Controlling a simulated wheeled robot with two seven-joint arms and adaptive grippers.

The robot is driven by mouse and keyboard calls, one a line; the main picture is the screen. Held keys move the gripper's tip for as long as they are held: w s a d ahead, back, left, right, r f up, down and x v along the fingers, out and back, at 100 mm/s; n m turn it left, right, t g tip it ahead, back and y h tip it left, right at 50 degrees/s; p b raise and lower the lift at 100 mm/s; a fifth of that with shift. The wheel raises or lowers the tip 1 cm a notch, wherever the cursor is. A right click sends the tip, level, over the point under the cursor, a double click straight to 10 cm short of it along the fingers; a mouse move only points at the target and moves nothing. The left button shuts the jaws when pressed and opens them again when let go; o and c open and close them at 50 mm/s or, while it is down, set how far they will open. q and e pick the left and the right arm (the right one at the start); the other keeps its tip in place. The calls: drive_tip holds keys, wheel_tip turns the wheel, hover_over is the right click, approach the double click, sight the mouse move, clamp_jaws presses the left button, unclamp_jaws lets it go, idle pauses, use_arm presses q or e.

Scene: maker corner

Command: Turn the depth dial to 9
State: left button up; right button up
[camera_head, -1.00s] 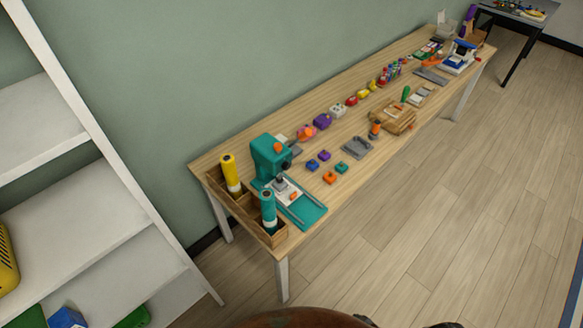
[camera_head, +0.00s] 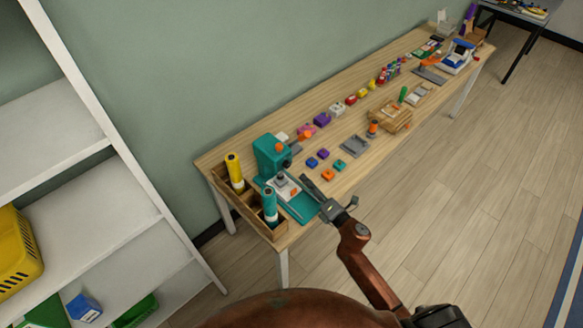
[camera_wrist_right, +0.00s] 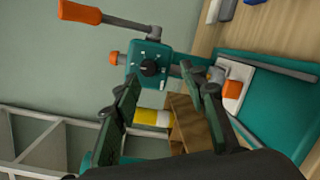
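A teal machine (camera_head: 268,154) stands at the near left end of the long table, with a teal base plate (camera_head: 303,208). In the right wrist view its teal head (camera_wrist_right: 148,52) carries a dark round dial (camera_wrist_right: 149,68) with light marks around it; the numbers are too small to read. An orange-handled lever (camera_wrist_right: 80,12) sticks out from the head. My right gripper (camera_head: 318,190) is above the base plate's right side, apart from the dial. In the right wrist view its fingers (camera_wrist_right: 160,85) are spread with nothing between them. My left gripper is not in view.
A wooden box (camera_head: 225,190) with yellow and teal cylinders stands beside the machine. A white shelf (camera_head: 90,240) stands at the left; open floor (camera_head: 470,220) lies at the right.

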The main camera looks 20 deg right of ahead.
sight(289, 166)
drive_tip(key=w+a, duration=0.1)
drive_tip(key=w, duration=0.1)
drive_tip(key=w+a+r+n, duration=0.1)
drive_tip(key=w+a, duration=0.1)
drive_tip(key=w, duration=0.1)
drive_tip(key=w+a+n+y, duration=0.1)
drive_tip(key=w, duration=0.1)
drive_tip(key=shift+w+a+r, duration=0.15)
drive_tip(key=shift+w, duration=0.15)
drive_tip(key=shift+c, duration=0.4)
clamp_jaws()
drive_tip(key=shift+p, duration=0.35)
